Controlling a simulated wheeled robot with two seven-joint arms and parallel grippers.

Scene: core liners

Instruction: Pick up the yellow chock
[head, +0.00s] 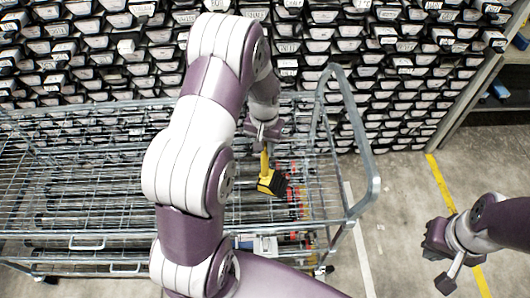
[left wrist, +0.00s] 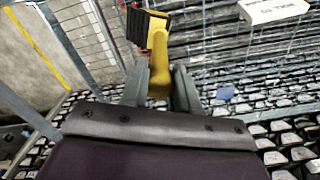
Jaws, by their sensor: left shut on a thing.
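The yellow chock (head: 266,180) has a slim yellow handle and a black ridged part. In the head view it hangs below my left gripper (head: 263,138), over the wire cart (head: 95,200). In the left wrist view the chock's yellow handle (left wrist: 158,62) is between the fingers of my left gripper (left wrist: 162,90), and its black ridged part points to the upper left. My left gripper is shut on it. My right gripper (head: 440,243) is at the lower right, apart from the cart; its finger opening is too small to make out.
The cart's tall curved handle (head: 371,165) stands just right of the chock. Behind is a wall of stacked, labelled core liners (head: 390,95). A shelf (head: 478,75) stands at the far right. Floor with a yellow line (head: 447,190) is clear on the right.

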